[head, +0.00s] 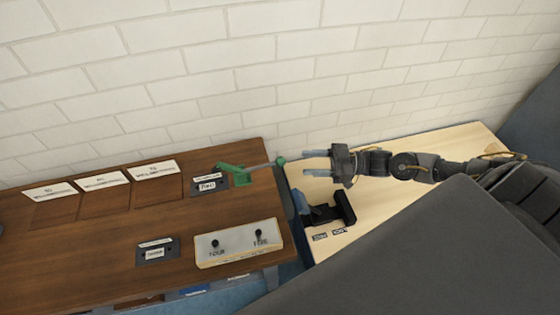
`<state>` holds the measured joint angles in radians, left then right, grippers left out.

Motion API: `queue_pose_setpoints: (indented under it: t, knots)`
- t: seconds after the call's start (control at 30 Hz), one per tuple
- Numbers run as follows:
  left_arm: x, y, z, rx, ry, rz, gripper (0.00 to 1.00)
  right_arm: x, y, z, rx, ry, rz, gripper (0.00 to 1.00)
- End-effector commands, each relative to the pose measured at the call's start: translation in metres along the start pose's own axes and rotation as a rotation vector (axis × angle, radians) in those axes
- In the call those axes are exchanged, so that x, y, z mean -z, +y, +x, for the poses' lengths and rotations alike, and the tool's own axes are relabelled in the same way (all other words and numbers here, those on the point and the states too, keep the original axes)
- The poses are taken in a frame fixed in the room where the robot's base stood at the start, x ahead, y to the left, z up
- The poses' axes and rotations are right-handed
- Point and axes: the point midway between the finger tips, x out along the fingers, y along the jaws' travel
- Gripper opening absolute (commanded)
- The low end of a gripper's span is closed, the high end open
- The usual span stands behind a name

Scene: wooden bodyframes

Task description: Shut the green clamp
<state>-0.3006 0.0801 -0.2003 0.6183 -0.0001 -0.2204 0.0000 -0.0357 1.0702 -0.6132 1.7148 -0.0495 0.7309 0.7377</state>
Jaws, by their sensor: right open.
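The green clamp (235,174) is fixed on a small black labelled base near the right end of the dark wooden bench. Its grey lever sticks out to the right past the bench edge and ends in a green knob (281,161). My right gripper (308,163) is open, its two fingers pointing left toward the knob. The fingertips are a little to the right of the knob, with nothing visible between them. My left gripper is not in view.
The dark wooden bench (110,240) holds white label cards (102,180), a black label plate (157,250) and a white switch box (238,243). A pale wooden table (385,200) stands to the right with a black holder (333,211). A white brick wall (230,75) rises behind.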

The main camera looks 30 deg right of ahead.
Motion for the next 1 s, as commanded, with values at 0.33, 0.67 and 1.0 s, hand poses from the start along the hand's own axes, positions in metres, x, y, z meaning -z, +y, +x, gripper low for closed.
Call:
queue_pose_setpoints:
  t: [0.33,0.67,1.0]
  knots:
    - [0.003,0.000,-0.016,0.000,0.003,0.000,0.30,0.003,0.000,0.064,0.000,0.002,0.001,0.49]
    - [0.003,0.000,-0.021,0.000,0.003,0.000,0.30,0.001,0.000,0.090,-0.001,0.000,0.000,0.49]
    - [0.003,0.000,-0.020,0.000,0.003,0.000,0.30,0.000,0.000,0.090,-0.001,-0.001,0.000,0.37]
